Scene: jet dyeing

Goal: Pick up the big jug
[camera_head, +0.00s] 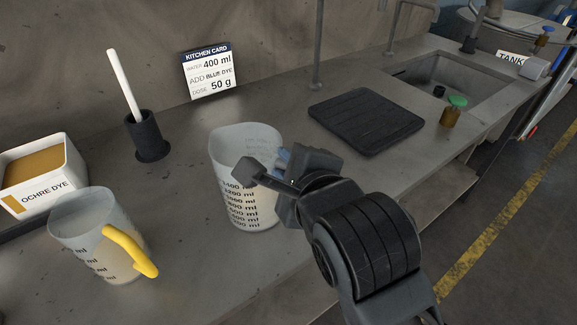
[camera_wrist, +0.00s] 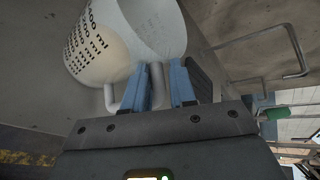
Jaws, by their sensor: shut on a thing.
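The big jug (camera_head: 247,205) stands upright on the counter in the middle of the head view, pale and translucent with black ml markings. It also shows at the top left of the wrist view (camera_wrist: 110,45), with its pale handle running down between the blue finger pads. My gripper (camera_head: 285,165) is at the jug's right side, shut on the handle; in the wrist view the pads (camera_wrist: 167,88) sit close around it. The arm hides part of the jug's right side in the head view. I cannot tell any gap under the jug.
A smaller jug with a yellow handle (camera_head: 85,235) stands at the left front, near the ochre dye box (camera_head: 55,195). A black holder with a white rod (camera_head: 148,140) stands behind. A dark mat (camera_head: 366,120), small brown bottle (camera_head: 451,115) and sink (camera_head: 447,75) lie to the right.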

